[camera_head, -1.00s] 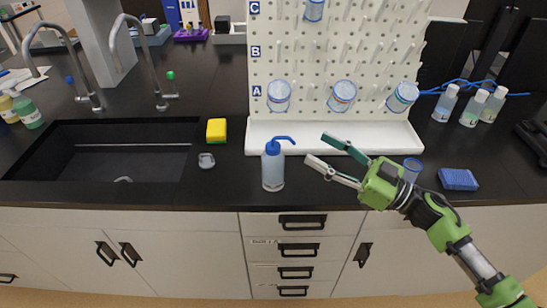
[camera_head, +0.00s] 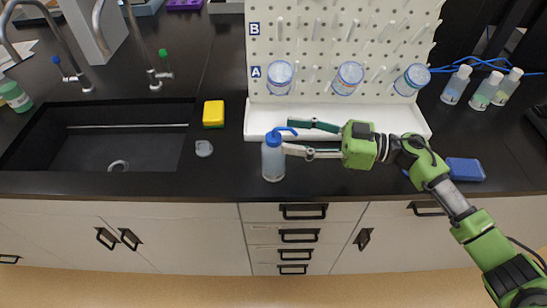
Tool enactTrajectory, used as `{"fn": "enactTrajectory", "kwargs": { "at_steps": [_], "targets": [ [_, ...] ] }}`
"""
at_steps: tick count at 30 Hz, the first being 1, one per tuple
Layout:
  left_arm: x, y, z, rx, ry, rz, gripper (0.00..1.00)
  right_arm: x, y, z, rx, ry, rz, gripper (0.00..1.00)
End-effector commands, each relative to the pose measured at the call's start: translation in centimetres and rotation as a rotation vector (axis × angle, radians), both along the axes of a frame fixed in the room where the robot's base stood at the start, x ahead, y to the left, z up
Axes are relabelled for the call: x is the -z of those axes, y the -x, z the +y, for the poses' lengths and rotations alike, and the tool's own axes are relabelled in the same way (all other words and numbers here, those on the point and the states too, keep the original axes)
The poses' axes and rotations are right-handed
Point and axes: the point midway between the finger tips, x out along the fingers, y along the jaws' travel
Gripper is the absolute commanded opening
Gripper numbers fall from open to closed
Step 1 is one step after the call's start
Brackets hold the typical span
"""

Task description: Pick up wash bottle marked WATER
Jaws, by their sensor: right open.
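A wash bottle (camera_head: 272,161) with a clear body, blue cap and bent blue spout stands upright on the black counter, in front of the pegboard's white tray. No lettering on it can be read. My right gripper (camera_head: 297,139) is open and comes in from the right. Its fingers point left at the bottle. The near fingertip is at the bottle's right side in the picture; the far finger is behind, close to the spout. I cannot tell whether either finger touches the bottle. My left gripper is not in view.
A pegboard (camera_head: 325,45) with hanging beakers stands behind, over a white drip tray (camera_head: 255,121). A sink (camera_head: 100,140) is at left, with a yellow sponge (camera_head: 213,113) and grey item (camera_head: 204,148) beside it. Several small bottles (camera_head: 456,85) and a blue block (camera_head: 465,169) are at right.

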Motion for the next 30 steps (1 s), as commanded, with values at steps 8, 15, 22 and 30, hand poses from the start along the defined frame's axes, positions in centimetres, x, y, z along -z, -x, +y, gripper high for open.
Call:
{"fn": "enactTrajectory", "kwargs": {
  "at_steps": [8,15,22,30],
  "targets": [
    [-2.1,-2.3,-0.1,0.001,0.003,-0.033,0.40,0.1,0.0,3.4,-0.001,-0.004,0.001,0.50],
    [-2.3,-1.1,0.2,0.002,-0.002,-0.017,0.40,0.4,-0.5,5.3,0.000,-0.001,0.001,0.50],
    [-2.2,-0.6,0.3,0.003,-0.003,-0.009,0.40,0.5,-0.5,5.3,0.001,0.000,0.000,0.39],
    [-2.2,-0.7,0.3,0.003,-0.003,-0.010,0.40,0.5,-0.5,5.2,0.001,0.000,0.000,0.00]
  ]
}}
